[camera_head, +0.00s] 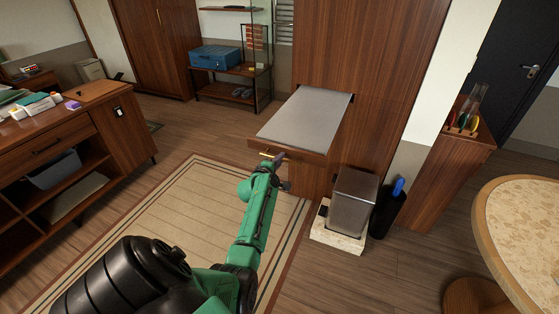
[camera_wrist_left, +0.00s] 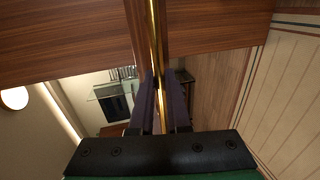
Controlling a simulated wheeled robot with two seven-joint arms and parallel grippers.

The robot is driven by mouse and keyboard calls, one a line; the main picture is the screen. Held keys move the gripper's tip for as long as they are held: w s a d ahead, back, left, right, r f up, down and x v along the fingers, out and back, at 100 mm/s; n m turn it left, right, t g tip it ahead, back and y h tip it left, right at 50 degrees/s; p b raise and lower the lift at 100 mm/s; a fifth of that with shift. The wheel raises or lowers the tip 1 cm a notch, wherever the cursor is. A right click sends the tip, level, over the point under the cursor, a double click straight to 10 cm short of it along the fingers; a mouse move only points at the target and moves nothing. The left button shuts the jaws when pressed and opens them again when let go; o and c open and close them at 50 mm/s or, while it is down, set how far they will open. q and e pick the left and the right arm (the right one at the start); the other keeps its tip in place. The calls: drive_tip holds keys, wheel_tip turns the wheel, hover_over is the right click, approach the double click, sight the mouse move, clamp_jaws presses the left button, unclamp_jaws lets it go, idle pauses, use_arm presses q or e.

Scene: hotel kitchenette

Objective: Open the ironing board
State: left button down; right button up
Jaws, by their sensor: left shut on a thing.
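The ironing board (camera_head: 305,113), with a grey padded top and a brown wooden front, extends out flat from a tall wood cabinet. A gold bar handle (camera_head: 265,154) runs along its front; it also shows in the left wrist view (camera_wrist_left: 155,30), against the wooden front. My left gripper (camera_head: 278,160) is at this handle, its dark fingers (camera_wrist_left: 160,85) on both sides of the bar and shut on it. The fingers and arm hide part of the handle in the head view. My right gripper is not in view.
A metal trash bin (camera_head: 351,203) on a pale base and a black holder (camera_head: 387,210) stand right of the board. A rug (camera_head: 175,205) covers the floor in front. A wooden counter (camera_head: 50,145) is at left, and a round table (camera_head: 520,215) at right.

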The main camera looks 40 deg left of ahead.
use_arm(q)
drive_tip(key=shift+s+f, duration=0.1)
drive_tip(key=shift+f, duration=0.2)
drive_tip(key=c, duration=0.9)
unclamp_jaws()
drive_tip(key=shift+d, duration=0.1)
drive_tip(key=shift+s+r, duration=0.1)
drive_tip(key=shift+r, duration=0.1)
drive_tip(key=v, duration=1.4)
drive_tip(key=shift+s+d+r+b, duration=0.1)
drive_tip(key=shift+s+d+b, duration=0.05)
drive_tip(key=shift+s+b, duration=0.15)
drive_tip(key=shift+w, duration=0.1)
